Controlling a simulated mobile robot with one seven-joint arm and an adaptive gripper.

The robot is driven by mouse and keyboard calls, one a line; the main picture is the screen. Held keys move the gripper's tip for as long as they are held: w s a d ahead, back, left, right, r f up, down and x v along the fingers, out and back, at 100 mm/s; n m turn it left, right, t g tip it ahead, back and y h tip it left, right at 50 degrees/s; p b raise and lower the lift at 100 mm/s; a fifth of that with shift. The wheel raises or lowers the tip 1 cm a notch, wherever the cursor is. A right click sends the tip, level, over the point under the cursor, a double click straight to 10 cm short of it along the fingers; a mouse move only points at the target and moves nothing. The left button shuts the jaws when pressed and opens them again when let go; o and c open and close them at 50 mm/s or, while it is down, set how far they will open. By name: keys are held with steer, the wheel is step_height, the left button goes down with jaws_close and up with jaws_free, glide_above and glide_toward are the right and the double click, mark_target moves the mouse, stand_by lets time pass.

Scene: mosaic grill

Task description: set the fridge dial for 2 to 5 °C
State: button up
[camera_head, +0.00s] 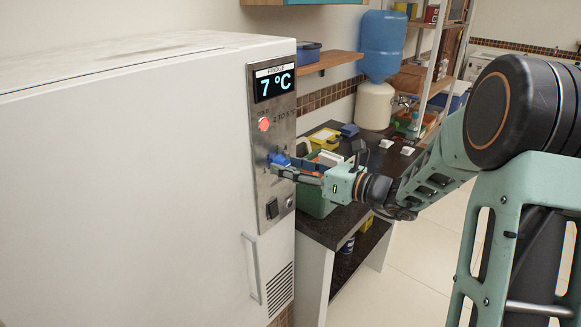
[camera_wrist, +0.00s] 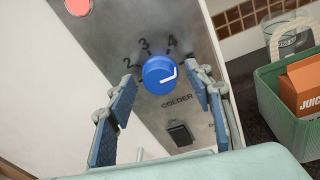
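The white fridge (camera_head: 140,170) has a steel control panel (camera_head: 262,190) whose display (camera_head: 273,84) reads 7 °C. A red lamp (camera_head: 264,124) sits below it, beside a "2 TO 5 °C" label. The blue dial (camera_wrist: 160,75) has a white pointer mark aimed to the right, past the printed 4; numbers 2, 3 and 4 and the word COLDER surround it. My gripper (camera_head: 281,164) is at the dial, partly hiding it in the head view. In the wrist view its two blue-padded fingers are open, on either side of the dial with gaps visible.
A black switch (camera_wrist: 180,133) is below the dial. A dark counter (camera_head: 345,225) stands right of the fridge with a green crate (camera_wrist: 270,95) holding an orange juice carton (camera_wrist: 302,90), close to my gripper. A water dispenser (camera_head: 382,45) stands behind. Floor at front right is clear.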

steer(key=shift+d, duration=0.1)
steer(key=v, duration=1.2)
